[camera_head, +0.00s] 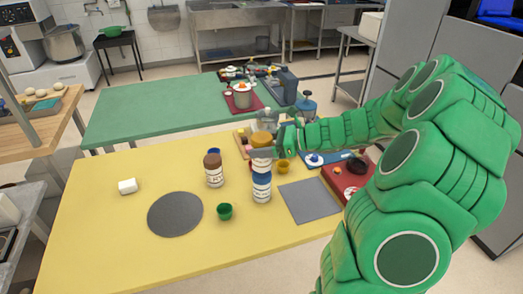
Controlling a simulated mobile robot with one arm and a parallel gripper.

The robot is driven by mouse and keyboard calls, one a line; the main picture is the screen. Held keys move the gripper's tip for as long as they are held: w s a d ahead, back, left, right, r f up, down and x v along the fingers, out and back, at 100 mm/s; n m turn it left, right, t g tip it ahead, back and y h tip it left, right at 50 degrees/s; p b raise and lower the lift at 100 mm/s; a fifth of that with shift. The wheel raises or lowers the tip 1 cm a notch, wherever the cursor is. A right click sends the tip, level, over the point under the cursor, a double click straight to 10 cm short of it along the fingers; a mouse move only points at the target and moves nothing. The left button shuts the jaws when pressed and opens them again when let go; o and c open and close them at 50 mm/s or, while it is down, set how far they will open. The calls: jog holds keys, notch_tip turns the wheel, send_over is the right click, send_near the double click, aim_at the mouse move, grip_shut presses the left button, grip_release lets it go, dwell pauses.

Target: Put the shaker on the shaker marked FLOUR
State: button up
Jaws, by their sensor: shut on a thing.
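My gripper (264,151) is shut on a shaker (261,163) with a pale, labelled body, partly covered by the fingers. A second shaker (261,189) with a blue lid and white label stands upright on the yellow table, just below the held one in the picture. I cannot tell whether the two touch or whether the held one is behind. The labels are too small to read, so I cannot tell which is marked FLOUR.
A red tray (345,185) is at the right. The table's front left is clear.

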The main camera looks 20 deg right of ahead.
jog(key=shift+f, duration=1)
jog(key=shift+f, duration=0.1)
jog(key=o, duration=1.2)
jog(key=shift+s+d, duration=0.1)
jog(key=shift+d, duration=0.1)
jog(key=v, duration=1.1)
jog(key=shift+s+d+r, duration=0.2)
jog(key=shift+s+r, duration=0.05)
